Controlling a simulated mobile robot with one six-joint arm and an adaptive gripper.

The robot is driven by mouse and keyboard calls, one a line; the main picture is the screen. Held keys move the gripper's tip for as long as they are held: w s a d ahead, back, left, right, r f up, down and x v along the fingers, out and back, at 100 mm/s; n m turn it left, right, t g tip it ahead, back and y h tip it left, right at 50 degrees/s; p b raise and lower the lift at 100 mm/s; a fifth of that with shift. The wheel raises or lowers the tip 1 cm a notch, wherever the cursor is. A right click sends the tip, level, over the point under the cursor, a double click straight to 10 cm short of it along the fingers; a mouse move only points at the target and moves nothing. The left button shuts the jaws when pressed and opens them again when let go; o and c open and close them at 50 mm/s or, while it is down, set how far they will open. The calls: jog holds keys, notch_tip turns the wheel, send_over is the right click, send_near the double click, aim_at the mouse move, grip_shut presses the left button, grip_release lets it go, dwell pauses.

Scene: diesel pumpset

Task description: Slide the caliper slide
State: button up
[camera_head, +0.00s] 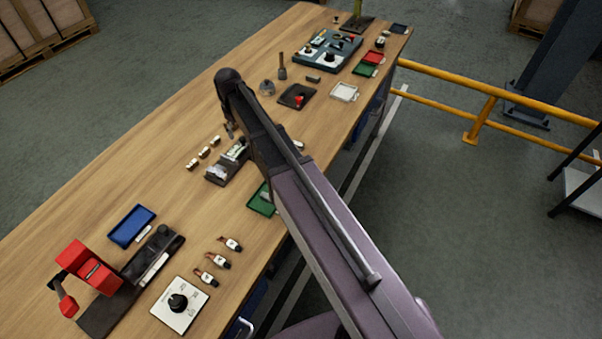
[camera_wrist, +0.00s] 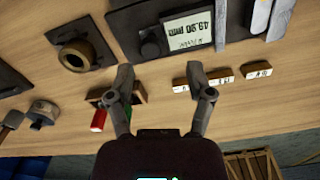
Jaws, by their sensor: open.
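The caliper (camera_wrist: 235,45) lies on a dark base at the top of the wrist view. Its display (camera_wrist: 188,31) appears upside down and reads about 49.90 mm. A dark round knob (camera_wrist: 150,49) sits left of the display, and pale bars (camera_wrist: 259,16) stand to its right. In the head view the caliper (camera_head: 227,163) lies on the bench, partly hidden by my arm. My gripper (camera_wrist: 160,70) is open, with nothing between its fingers. Its fingertips appear just below the caliper base in the wrist view, apart from the slide. My gripper also shows in the head view (camera_head: 229,130).
Small labelled blocks (camera_wrist: 222,76) lie near the right finger. A dark holder with a red part (camera_wrist: 98,120) is by the left finger. A ring on a dark plate (camera_wrist: 76,55) lies left. Trays and gauges crowd both bench ends; bare wood (camera_head: 165,185) lies in between.

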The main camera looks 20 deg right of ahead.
aim_at(242, 138)
jog(key=shift+r+p, duration=4.75)
jog(key=shift+r, duration=0.35)
jog(key=s+d+f+m+b, duration=0.2)
jog(key=s+d+f+b, duration=0.2)
jog(key=s, duration=0.2)
jog(key=s+d+f+m+b, duration=0.2)
jog(key=s+d+f+b, duration=0.3)
jog(key=s, duration=0.2)
jog(key=s+d+f+m+b, duration=0.2)
jog(key=s+d+f+b, duration=0.2)
jog(key=s, duration=0.3)
jog(key=shift+s+d+f, duration=0.2)
jog(key=shift+d+f, duration=0.05)
jog(key=shift+d, duration=0.35)
jog(key=shift+s+d+f+b, duration=0.2)
jog(key=shift+s+b, duration=0.1)
jog(key=shift+s, duration=0.1)
jog(key=shift+s+d+f+b, duration=0.15)
jog(key=shift+s+b, duration=0.15)
jog(key=shift+s, duration=0.05)
jog(key=shift+w, duration=0.1)
